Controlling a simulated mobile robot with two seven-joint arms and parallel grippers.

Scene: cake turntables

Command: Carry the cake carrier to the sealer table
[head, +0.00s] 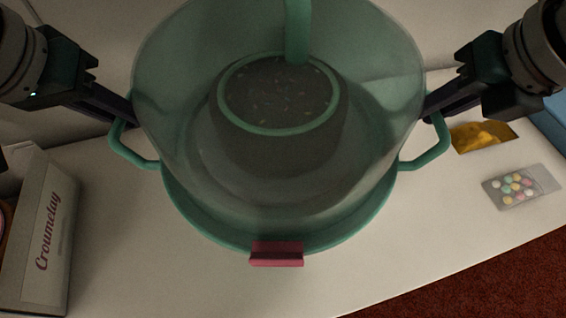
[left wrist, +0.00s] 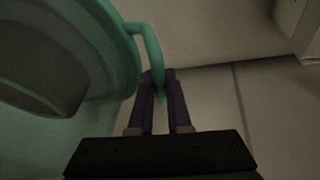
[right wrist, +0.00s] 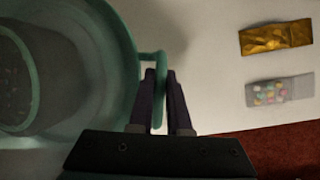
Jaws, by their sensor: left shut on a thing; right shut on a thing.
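The cake carrier (head: 190,215) is in the middle of the head view, with a green base, a clear green-tinted dome and a red latch (head: 277,254) at its front. A dark cake (head: 275,105) with coloured sprinkles shows through the dome. My left gripper (head: 122,115) is shut on the left side handle (head: 130,152); in the left wrist view the handle (left wrist: 158,60) passes between its fingers. My right gripper (head: 435,112) is shut on the right side handle (head: 428,152), which also sits between the fingers in the right wrist view (right wrist: 159,85). The carrier looks upright.
A white surface (head: 130,240) lies below the carrier. A gold packet (head: 483,136) and a clear packet of coloured sweets (head: 518,187) lie at the right. Dark red floor (head: 480,285) shows past the front edge.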

